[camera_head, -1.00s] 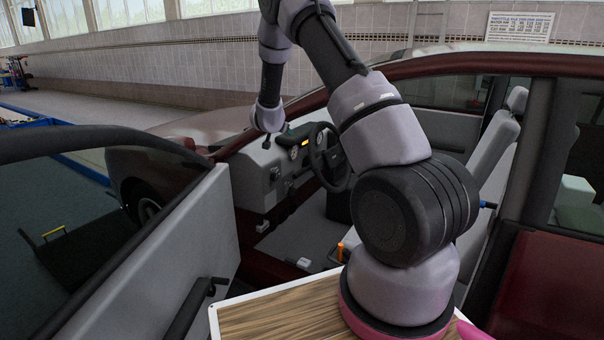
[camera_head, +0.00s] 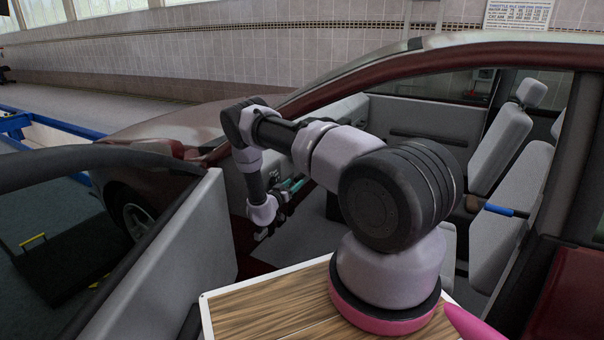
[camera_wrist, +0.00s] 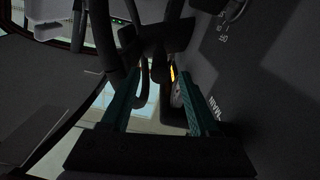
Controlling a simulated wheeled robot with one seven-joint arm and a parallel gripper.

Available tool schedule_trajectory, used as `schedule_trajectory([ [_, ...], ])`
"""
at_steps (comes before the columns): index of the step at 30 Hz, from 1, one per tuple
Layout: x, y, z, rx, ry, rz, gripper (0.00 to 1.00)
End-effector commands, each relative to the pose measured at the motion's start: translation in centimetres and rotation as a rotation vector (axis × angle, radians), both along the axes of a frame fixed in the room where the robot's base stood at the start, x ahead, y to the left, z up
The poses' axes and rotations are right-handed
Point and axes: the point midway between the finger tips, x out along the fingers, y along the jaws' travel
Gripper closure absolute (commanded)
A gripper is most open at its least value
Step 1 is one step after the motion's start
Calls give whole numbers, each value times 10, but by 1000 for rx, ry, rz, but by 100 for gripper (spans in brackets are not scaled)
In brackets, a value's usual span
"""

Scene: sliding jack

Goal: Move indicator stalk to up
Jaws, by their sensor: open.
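My gripper (camera_head: 291,187) is inside the car, low in front of the dashboard, with teal fingers. In the wrist view my gripper (camera_wrist: 157,82) is open, with one finger at each side and nothing clamped. Beyond and between the fingers is the dark steering column (camera_wrist: 160,35), with the steering wheel rim (camera_wrist: 103,40) to the left. A dark, short rod-like part (camera_wrist: 160,68) hangs below the column between the fingers; it may be the indicator stalk, but shadow makes this uncertain. In the head view my arm hides the wheel and stalk.
The dashboard panel (camera_wrist: 255,75) with white lettering lies close to the right finger. The open car door (camera_head: 185,235) stands left of my arm. Seats (camera_head: 500,140) are at the right. A wooden-topped board (camera_head: 265,312) lies at my base.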

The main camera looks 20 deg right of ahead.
Motion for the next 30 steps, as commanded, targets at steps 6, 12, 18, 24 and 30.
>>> schedule_trajectory([
  [6, 24, -33, 0, 3, -3, -4, 39],
  [12, 46, -61, 1, 2, -2, -3, 39],
  [18, 58, -76, 0, 3, -2, 0, 39],
  [24, 61, -78, 1, 2, 0, 1, 39],
  [30, 61, -78, 1, 2, 0, 1, 62],
])
